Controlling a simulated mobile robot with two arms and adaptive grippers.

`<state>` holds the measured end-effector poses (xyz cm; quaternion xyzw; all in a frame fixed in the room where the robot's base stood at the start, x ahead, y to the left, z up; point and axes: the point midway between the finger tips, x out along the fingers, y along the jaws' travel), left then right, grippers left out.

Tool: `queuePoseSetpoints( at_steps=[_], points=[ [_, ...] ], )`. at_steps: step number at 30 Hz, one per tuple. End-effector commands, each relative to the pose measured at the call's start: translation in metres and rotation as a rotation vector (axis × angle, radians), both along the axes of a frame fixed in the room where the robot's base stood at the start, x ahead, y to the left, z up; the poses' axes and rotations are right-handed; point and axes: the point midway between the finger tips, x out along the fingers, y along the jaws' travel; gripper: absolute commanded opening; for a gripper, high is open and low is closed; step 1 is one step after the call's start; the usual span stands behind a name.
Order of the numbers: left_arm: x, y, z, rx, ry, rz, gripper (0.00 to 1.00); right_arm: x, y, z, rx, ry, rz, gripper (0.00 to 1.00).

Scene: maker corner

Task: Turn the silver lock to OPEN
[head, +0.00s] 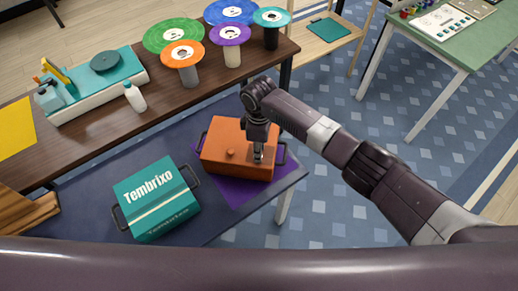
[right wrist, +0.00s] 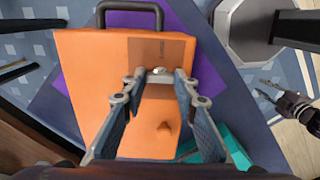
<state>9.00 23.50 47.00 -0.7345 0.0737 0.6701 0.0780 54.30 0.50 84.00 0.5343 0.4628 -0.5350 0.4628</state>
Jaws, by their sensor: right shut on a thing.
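The orange box (head: 222,138) stands on a purple mat, and its lid also fills the middle of the right wrist view (right wrist: 90,100). The silver lock (right wrist: 158,71) is a small pale piece on a darker brownish patch of the lid. My right gripper (head: 258,157) points down at the box, and in the right wrist view its fingertips (right wrist: 159,74) are closed on the lock. The marks beside the lock are too small to read. My left gripper (right wrist: 262,86) shows small at the right edge of the right wrist view, empty, its fingers apart.
A teal box marked Tembrixo (head: 157,203) stands left of the orange box. The orange box has a small knob (head: 231,153) and dark side handles.

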Motion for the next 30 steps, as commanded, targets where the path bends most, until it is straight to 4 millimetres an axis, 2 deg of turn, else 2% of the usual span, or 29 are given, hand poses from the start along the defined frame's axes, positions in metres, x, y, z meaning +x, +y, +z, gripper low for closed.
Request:
queuePoseSetpoints(
  at_steps=[7,8,12,23,26,30],
  points=[
    [0.0,0.0,0.0,0.0,0.0,0.0,0.26,0.0,0.0,0.0,-0.001,0.0,0.002,0.03],
    [0.0,0.0,0.0,0.0,0.0,0.0,0.26,0.0,0.0,0.0,-0.001,0.0,0.002,0.3],
    [0.0,0.0,0.0,0.0,0.0,0.0,0.26,0.0,0.0,0.0,0.0,0.0,0.001,0.45],
    [0.0,0.002,0.0,0.001,0.001,0.0,0.26,0.0,0.001,0.005,0.001,-0.001,0.001,0.45],
    [0.0,0.001,0.0,0.001,0.0,0.0,0.26,0.001,0.001,0.019,0.003,-0.002,0.001,0.45],
    [0.0,0.001,0.0,0.001,0.0,0.0,0.26,0.002,0.0,0.047,0.002,-0.005,0.001,0.45]
  ],
)
